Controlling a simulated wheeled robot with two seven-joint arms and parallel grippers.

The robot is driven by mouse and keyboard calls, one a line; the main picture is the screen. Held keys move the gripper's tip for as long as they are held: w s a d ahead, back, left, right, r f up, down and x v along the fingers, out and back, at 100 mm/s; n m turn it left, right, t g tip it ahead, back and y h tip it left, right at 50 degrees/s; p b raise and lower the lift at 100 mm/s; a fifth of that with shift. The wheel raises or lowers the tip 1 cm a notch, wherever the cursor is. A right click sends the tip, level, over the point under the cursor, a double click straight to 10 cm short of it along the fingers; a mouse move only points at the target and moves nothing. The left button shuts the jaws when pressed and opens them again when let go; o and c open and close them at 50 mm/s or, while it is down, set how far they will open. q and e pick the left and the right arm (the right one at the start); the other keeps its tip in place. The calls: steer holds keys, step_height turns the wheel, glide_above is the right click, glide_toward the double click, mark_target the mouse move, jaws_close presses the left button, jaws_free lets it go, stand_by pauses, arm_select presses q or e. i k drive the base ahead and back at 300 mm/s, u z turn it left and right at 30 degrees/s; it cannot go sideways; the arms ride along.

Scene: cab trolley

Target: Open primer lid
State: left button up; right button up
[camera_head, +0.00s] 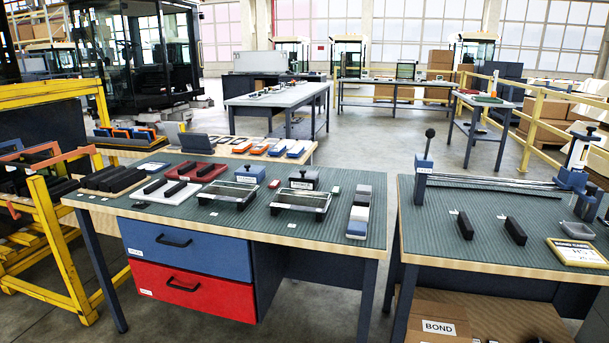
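A dark grey box with a knob on top (304,180) stands at the back of the green-topped workbench (345,192). Its white label is too small to read surely, so I cannot tell if it is the primer. A blue box (250,174) with a small label and a dark top stands to its left. I cannot make out whether either lid is open. Neither of my grippers is in view.
The bench has a blue drawer (185,247) and red drawer (192,290). A second bench (484,223) stands right; a yellow rack (60,240) stands left.

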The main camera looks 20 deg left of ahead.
mark_target(299, 175)
steer(key=u, duration=0.45)
steer(key=i, duration=0.55)
steer(key=u, duration=0.8)
steer(key=i, duration=1.05)
steer(key=z, duration=0.15)
